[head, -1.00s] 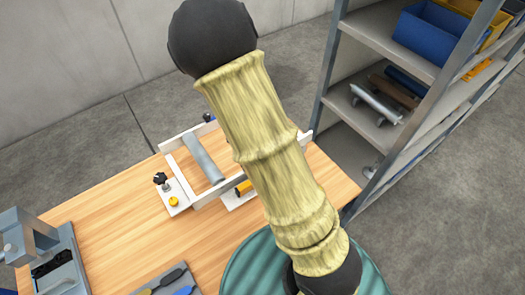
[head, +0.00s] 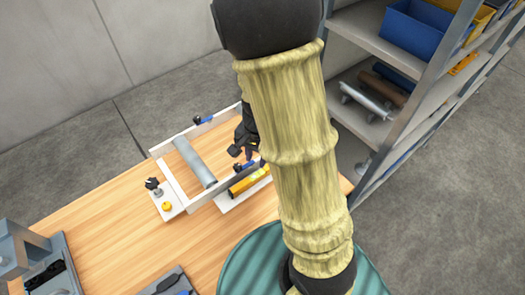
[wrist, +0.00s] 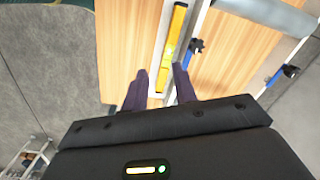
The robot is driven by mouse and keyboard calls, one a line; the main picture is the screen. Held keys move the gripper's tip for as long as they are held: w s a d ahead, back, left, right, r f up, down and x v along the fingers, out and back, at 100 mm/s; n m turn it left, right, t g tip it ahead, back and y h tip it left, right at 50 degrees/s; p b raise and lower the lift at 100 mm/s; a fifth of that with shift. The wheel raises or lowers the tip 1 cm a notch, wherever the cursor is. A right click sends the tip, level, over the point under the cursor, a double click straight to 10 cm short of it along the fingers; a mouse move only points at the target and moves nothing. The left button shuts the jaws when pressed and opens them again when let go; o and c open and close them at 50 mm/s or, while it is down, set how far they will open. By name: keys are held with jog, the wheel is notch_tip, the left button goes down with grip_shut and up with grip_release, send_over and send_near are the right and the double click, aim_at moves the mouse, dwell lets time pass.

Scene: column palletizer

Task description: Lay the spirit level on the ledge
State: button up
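The yellow spirit level (head: 249,181) lies on a narrow white ledge (head: 229,204) along the near side of a white frame. In the wrist view the level (wrist: 172,45) runs lengthwise on the pale ledge strip (wrist: 160,42), its lower end showing between my fingertips. My gripper (wrist: 160,80) is open, with two dark fingers apart and nothing clamped between them. In the head view my dark gripper (head: 243,140) shows beside my arm, over the right part of the frame. My arm hides part of it and the ledge's right end.
The white frame (head: 172,181) holds a grey cylinder (head: 194,162) and has blue-handled clamps (head: 203,120) on its sides. A white plate with a black knob (head: 153,184) is at its left. A shelf rack (head: 405,110) stands to the right.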

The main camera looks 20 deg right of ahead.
jog(key=s+r+n+t, duration=0.2)
jog(key=s+r+n, duration=0.2)
jog(key=r+n, duration=0.3)
jog(key=shift+d+r+n+h, duration=0.15)
jog(key=shift+d+n+h, duration=0.2)
jog(key=shift+n, duration=0.75)
jog(key=shift+a, duration=0.1)
jog(key=shift+s, duration=0.1)
dwell(1.0)
